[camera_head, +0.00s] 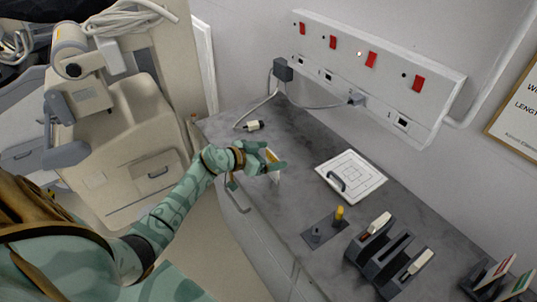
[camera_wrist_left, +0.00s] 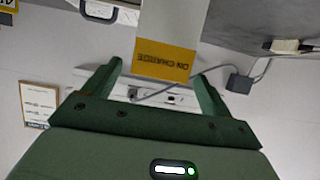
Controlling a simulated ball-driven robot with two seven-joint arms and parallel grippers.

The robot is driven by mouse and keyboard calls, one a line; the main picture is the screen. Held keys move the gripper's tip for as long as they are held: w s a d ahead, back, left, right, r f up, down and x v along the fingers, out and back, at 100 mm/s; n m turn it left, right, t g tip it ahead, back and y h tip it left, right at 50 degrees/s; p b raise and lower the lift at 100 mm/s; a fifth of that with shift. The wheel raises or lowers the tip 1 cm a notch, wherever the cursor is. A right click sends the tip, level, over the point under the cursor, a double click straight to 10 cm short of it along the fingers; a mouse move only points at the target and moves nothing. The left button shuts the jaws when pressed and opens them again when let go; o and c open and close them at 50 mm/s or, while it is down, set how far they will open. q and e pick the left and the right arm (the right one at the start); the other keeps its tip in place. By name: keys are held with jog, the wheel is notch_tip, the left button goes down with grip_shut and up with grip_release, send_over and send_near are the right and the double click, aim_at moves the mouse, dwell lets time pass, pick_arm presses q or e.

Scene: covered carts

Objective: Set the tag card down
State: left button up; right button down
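The tag card (camera_head: 269,155) is white with a yellow end, and the wrist view shows that yellow end (camera_wrist_left: 163,62) reading "ON CHARGE" upside down. My left gripper (camera_head: 272,157) is over the near-left edge of the grey counter (camera_head: 300,193), with the card between its fingers. In the wrist view the fingers of the left gripper (camera_wrist_left: 158,72) stand apart, with a gap on each side of the card. Whether the card touches the counter cannot be told. My right gripper is not in view.
A white outlined panel (camera_head: 361,187) with a dark handle lies right of the gripper. A grey block with a yellow knob (camera_head: 339,213), a dark dock (camera_head: 391,258) and a card holder (camera_head: 481,284) stand nearer. A socket strip (camera_head: 380,75) is on the wall. A beige cart (camera_head: 130,150) stands left.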

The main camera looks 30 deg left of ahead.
pick_arm(q)
jog(key=shift+r, duration=0.2)
jog(key=p+v, duration=0.3)
jog(key=v, duration=0.9)
jog(key=s+d+f+n+y, duration=0.1)
jog(key=s+f, duration=0.3)
jog(key=f, duration=0.4)
jog(key=s+d+f+n+g+y, duration=0.1)
jog(key=s+d+f+y, duration=0.15)
jog(key=f, duration=0.55)
jog(key=s+f+n, duration=0.1)
jog(key=s+f, duration=0.3)
jog(key=f, duration=0.5)
jog(key=s+d+f+g+b, duration=0.1)
jog(key=s+d+f+g, duration=0.2)
jog(key=s+f, duration=0.3)
jog(key=s+d+f+m+g+y+b, duration=0.1)
jog(key=s+d+f+g, duration=0.2)
jog(key=s+f, duration=0.4)
jog(key=s+d+f+m+g+b, duration=0.1)
jog(key=s+d+f+g, duration=0.2)
jog(key=s, duration=1.5)
notch_tip(320, 180, down, 4)
jog(key=shift+d+f+g+b, duration=0.1)
jog(key=shift+d+g+b, duration=0.2)
jog(key=shift+g, duration=0.5)
jog(key=shift+y, duration=0.25)
